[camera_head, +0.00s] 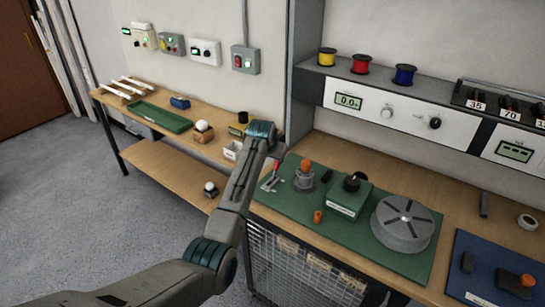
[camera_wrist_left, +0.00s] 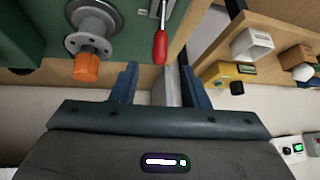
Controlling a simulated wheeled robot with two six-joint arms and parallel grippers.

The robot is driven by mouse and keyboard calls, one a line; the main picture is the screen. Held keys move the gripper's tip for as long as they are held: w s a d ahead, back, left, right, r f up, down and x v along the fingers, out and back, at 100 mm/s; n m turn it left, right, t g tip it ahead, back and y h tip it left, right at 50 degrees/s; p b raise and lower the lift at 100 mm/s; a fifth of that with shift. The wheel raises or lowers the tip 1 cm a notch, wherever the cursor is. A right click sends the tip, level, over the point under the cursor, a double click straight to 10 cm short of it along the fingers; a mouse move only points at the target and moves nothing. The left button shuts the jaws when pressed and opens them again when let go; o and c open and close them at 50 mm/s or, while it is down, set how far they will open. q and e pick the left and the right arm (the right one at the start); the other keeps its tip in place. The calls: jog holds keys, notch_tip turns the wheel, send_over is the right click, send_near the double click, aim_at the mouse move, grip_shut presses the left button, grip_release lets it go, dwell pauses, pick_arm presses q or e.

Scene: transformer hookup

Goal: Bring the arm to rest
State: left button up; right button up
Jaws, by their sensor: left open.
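My left arm (camera_head: 232,200) comes in from the lower left of the head view. Its wrist end (camera_head: 262,132) is raised near the gap between the two benches, and its fingers are hidden there. In the left wrist view my left gripper (camera_wrist_left: 158,85) is open, with two blue fingers apart and nothing seen held between them. Beyond them are a red-handled lever (camera_wrist_left: 160,45) and a grey fitting with an orange knob (camera_wrist_left: 87,66), both apart from the fingers as far as I can tell. My right gripper is not in view.
The green board (camera_head: 350,232) carries the lever (camera_head: 271,174), the orange-topped fitting (camera_head: 304,178), a green box (camera_head: 348,198) and a grey round drum (camera_head: 403,222). An instrument shelf (camera_head: 400,110) overhangs the bench. A blue mat (camera_head: 470,255) lies right. Floor (camera_head: 60,210) at left is clear.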

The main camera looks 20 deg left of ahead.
pick_arm(q)
jog(key=shift+s+r, duration=0.35)
jog(key=shift+r, duration=0.1)
